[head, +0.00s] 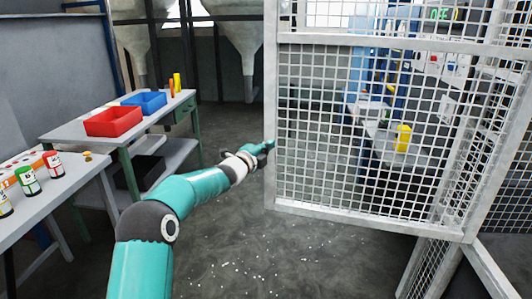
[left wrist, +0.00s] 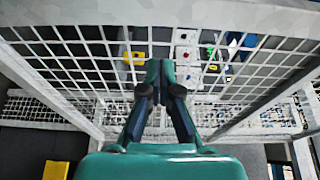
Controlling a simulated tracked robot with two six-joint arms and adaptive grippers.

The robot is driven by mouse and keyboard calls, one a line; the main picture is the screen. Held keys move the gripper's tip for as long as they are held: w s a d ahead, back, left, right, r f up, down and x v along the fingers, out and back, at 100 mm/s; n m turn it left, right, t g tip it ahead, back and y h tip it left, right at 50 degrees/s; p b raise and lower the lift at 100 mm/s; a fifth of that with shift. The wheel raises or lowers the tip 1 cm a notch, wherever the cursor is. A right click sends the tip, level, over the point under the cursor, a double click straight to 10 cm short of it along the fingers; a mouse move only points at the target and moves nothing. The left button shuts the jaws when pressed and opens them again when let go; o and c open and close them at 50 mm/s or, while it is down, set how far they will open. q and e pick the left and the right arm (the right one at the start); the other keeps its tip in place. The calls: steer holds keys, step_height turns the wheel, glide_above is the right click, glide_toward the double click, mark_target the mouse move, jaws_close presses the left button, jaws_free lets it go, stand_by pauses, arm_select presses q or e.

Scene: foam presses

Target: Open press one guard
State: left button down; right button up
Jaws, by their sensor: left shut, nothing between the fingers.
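The press guard (head: 350,212) is a pale metal frame filled with wire mesh, in the middle and right of the head view. Its left upright edge stands beside my left gripper (head: 267,145). The gripper is shut and empty, its tips at or very near that edge; I cannot tell whether they touch. In the left wrist view the shut fingers (left wrist: 160,72) point toward the mesh and the pale frame bar (left wrist: 150,12). I cannot tell how far the guard stands open. My right gripper is out of view.
Behind the mesh are a yellow object (head: 403,138) and a control panel. At left, a table (head: 75,131) holds a red bin (head: 114,121) and a blue bin (head: 145,102). A nearer table holds several small containers. The floor (head: 240,240) between is open, with scattered white bits.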

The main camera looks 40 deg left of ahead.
arm_select(q)
steer(key=s+a, duration=0.6)
steer(key=a, duration=0.2)
steer(key=w+d+f+g+h, duration=0.1)
steer(key=w+d+f+h, duration=0.1)
steer(key=d+f, duration=0.6)
steer(key=w+d+f+g+h, duration=0.1)
steer(key=w+d+f+h, duration=0.15)
steer(key=d+f, duration=0.55)
steer(key=s+d+f+n+g+h, duration=0.1)
steer(key=s+d+f+n+g, duration=0.25)
steer(key=d+f, duration=0.5)
steer(key=s+d+f+n+g, duration=0.2)
steer(key=s+d+f, duration=0.2)
steer(key=d+f, duration=0.4)
steer(key=s+d+f+n+g, duration=0.2)
steer(key=s+d+f, duration=0.3)
steer(key=s, duration=0.2)
steer(key=s+d+f+n+g, duration=0.25)
steer(key=s+d+f, duration=0.2)
steer(key=s, duration=0.25)
steer(key=s+d+f+n+g, duration=0.1)
steer(key=s+n, duration=0.3)
steer(key=s, duration=0.6)
steer(key=s+d+f+n+g, duration=0.1)
steer(key=s+f+n+g, duration=0.2)
steer(key=s, duration=0.8)
steer(key=shift+s+f+n+g, duration=0.15)
steer(key=shift+f+n+g, duration=0.15)
steer(key=shift+n+g, duration=0.65)
